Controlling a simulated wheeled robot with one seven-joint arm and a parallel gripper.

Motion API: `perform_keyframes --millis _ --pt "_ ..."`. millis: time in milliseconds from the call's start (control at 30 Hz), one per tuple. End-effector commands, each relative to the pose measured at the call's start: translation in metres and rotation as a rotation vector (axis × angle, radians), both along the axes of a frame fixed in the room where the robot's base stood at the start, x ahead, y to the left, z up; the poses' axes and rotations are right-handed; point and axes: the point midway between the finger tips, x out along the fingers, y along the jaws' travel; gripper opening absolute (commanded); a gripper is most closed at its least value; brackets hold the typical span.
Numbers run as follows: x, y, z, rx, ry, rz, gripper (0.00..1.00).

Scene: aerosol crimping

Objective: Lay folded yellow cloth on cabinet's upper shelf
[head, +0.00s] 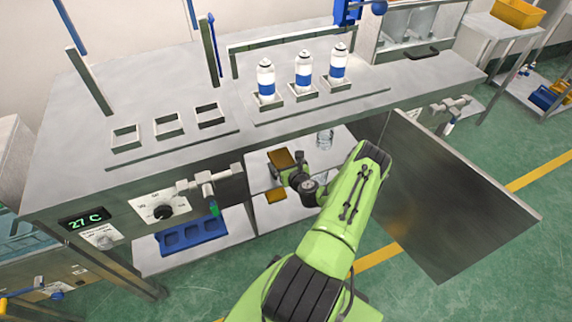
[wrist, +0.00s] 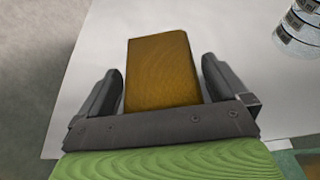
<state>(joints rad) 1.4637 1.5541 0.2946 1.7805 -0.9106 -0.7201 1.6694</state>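A folded yellow-brown cloth (head: 281,159) shows at the cabinet opening under the bench, just beyond my gripper (head: 292,172). In the wrist view the cloth (wrist: 161,72) is a flat-sided block between the two fingers of my gripper (wrist: 162,75). Narrow gaps show between the cloth and both fingers, so the gripper looks open around it. A pale shelf surface (wrist: 95,65) lies under or behind the cloth; whether they touch is unclear. The pale cabinet shelf (head: 257,178) also shows in the head view, partly hidden by my arm.
The cabinet door (head: 455,205) stands wide open at right. Clear glassware (head: 324,139) stands on the shelf right of the cloth. A second small yellow-brown piece (head: 276,196) shows lower down. A blue tray (head: 191,236) lies left. White-and-blue cans (head: 303,72) stand on the bench (head: 180,80).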

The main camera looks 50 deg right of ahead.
Motion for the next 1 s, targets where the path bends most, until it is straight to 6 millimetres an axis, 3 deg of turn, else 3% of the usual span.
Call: perform_keyframes --millis 167,400,533,700,1000 --pt "-0.014 0.008 0.01 0.007 0.002 -0.002 1.0" --pt "-0.066 0.039 0.036 0.011 -0.001 -0.006 1.0" --pt "-0.086 0.051 0.046 0.007 -0.001 -0.005 1.0" --pt "-0.096 0.057 0.049 0.002 0.0 -0.002 1.0" --pt "-0.096 0.057 0.049 0.0 0.001 -0.001 1.0"
